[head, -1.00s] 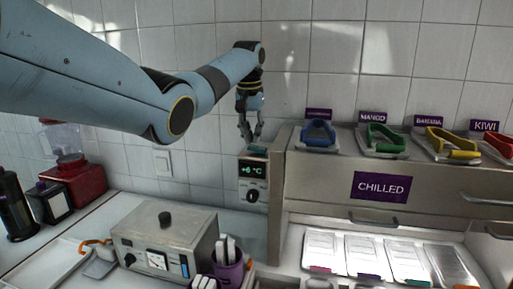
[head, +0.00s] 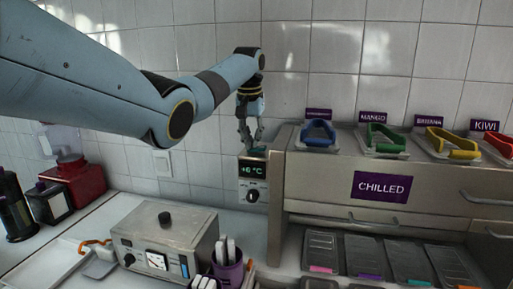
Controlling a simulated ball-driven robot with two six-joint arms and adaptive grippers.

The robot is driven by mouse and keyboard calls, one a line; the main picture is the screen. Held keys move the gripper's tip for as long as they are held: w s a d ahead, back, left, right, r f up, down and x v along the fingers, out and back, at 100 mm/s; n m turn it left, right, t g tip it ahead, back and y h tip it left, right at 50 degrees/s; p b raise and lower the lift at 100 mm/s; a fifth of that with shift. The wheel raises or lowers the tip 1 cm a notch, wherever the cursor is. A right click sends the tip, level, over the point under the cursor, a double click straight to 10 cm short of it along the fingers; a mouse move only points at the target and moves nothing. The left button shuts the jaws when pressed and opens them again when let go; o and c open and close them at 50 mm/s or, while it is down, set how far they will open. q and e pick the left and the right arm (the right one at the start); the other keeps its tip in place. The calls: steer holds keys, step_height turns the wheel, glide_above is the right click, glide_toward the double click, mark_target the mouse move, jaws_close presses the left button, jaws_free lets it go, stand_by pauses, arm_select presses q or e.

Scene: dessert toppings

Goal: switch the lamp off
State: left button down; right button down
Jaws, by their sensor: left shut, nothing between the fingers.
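My left gripper (head: 251,146) is shut and empty, pointing down at the top of a small control box (head: 253,182). The box has a display reading +6 °C and a round knob (head: 252,195). A teal piece (head: 256,152) shows on top of the box, right at the fingertips; they seem to touch it, but I cannot tell for sure. The lamp itself is not in plain view; the area under the CHILLED cabinet (head: 330,185) is dim now. My right gripper is not in view.
The CHILLED cabinet stands right beside the box, with several coloured-handled lids (head: 385,140) on top and dark trays (head: 365,258) below. A grey metal device (head: 165,240) with a dial and a purple cup (head: 228,270) stand on the counter. The tiled wall is behind.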

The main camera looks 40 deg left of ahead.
arm_select(q)
steer(key=shift+r+p, duration=0.5)
steer(key=shift+r, duration=3.05)
steer(key=shift+f, duration=0.1)
